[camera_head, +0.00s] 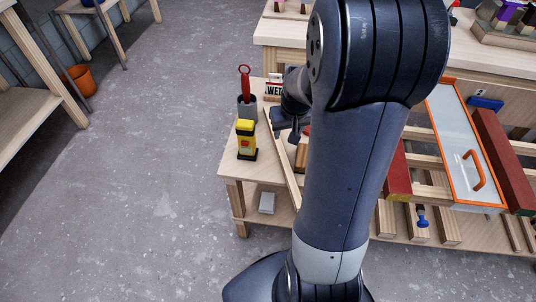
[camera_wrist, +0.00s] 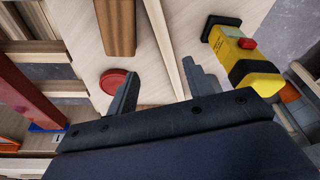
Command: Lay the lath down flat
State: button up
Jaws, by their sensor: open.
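The lath (camera_head: 281,160) is a long, thin pale wooden strip on the left part of the wooden bench. In the wrist view the lath (camera_wrist: 166,48) runs lengthwise between my fingers and looks narrow, as if on its edge, though I cannot be sure. My gripper (camera_wrist: 160,70) is open, with one dark finger on each side of the lath and gaps visible between. In the head view my gripper (camera_head: 286,124) is partly hidden by my arm, which also covers part of the bench.
A yellow and black tool (camera_head: 246,141) stands left of the lath, near a grey cup (camera_head: 247,108) with a red-handled tool. A brown block (camera_wrist: 115,25) and red disc (camera_wrist: 112,81) lie on the other side.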

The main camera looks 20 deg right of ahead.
jog(key=b, duration=0.1)
send_over(281, 149)
jog(key=s, duration=0.2)
jog(key=x, duration=0.2)
jog(key=s+x, duration=0.1)
jog(key=x, duration=0.2)
jog(key=shift+d+f, duration=0.1)
jog(key=shift+f, duration=0.25)
jog(key=x, duration=0.2)
jog(key=a+b+x, duration=0.1)
jog(key=x, duration=0.1)
jog(key=shift+s+f, duration=0.1)
jog(key=shift+f, duration=0.05)
jog(key=shift+d+f, duration=0.1)
jog(key=shift+f, duration=0.35)
jog(key=shift+c, duration=0.3)
grip_shut()
